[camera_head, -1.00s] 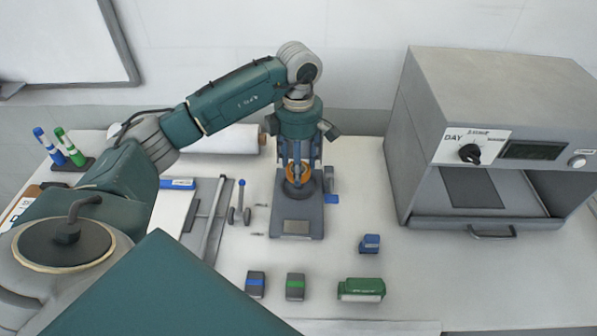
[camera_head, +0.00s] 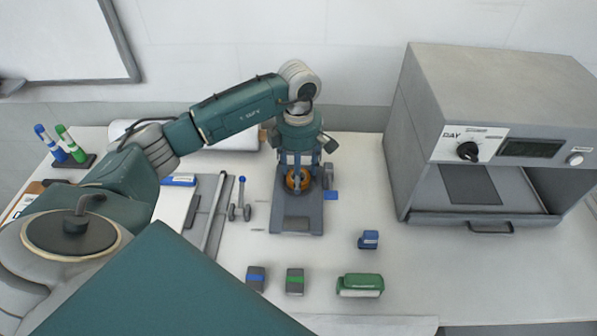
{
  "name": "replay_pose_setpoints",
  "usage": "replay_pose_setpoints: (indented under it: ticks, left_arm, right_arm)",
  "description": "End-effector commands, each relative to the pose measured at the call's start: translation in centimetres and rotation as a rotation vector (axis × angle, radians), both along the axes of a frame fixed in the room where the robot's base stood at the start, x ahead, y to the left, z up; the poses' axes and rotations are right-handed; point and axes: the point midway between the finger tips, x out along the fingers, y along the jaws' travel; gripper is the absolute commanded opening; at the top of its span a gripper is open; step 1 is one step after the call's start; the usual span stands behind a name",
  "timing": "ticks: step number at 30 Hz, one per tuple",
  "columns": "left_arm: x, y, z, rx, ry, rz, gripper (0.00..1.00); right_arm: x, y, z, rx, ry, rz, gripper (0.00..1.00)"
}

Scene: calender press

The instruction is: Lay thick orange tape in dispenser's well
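The thick orange tape (camera_head: 298,181) is a roll between the fingers of my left gripper (camera_head: 298,178). The gripper points straight down over the grey tape dispenser (camera_head: 298,214), and the roll is at the back part of the dispenser body. The fingers stand on either side of the roll and look closed on it. The arm and fingers hide most of the well, so I cannot tell whether the roll touches its bottom. My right gripper is not in view.
A grey press machine (camera_head: 480,120) stands at the right. Stamps, including a green one (camera_head: 360,285) and a blue one (camera_head: 368,240), lie in front. A paper trimmer (camera_head: 205,215), a small blue-topped tool (camera_head: 241,200) and a marker stand (camera_head: 72,162) are at left. The right front table is clear.

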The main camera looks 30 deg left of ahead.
Motion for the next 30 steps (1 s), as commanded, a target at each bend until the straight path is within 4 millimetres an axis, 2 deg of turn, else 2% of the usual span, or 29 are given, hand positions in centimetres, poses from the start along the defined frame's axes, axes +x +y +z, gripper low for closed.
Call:
replay_pose_setpoints:
  ticks: [4,8,15,21,25,30]
  left_arm:
    - [0.0,0.0,0.5,0.000,0.001,0.000,0.56]
    - [0.1,0.0,1.9,0.000,-0.004,-0.001,0.56]
    - [0.2,0.0,7.2,0.000,-0.007,0.000,0.56]
    - [0.1,0.0,10.9,0.000,-0.002,0.000,0.56]
    - [0.0,0.0,12.0,0.000,-0.001,0.001,0.56]
    - [0.0,0.0,12.3,0.000,0.002,0.001,0.56]
  right_arm:
    - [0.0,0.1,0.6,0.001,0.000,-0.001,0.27]
    - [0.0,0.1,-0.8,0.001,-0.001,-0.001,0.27]
    - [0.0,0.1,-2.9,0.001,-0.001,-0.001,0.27]
    - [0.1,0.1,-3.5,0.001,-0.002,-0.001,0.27]
    - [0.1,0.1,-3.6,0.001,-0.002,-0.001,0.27]
    - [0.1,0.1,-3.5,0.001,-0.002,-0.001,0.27]
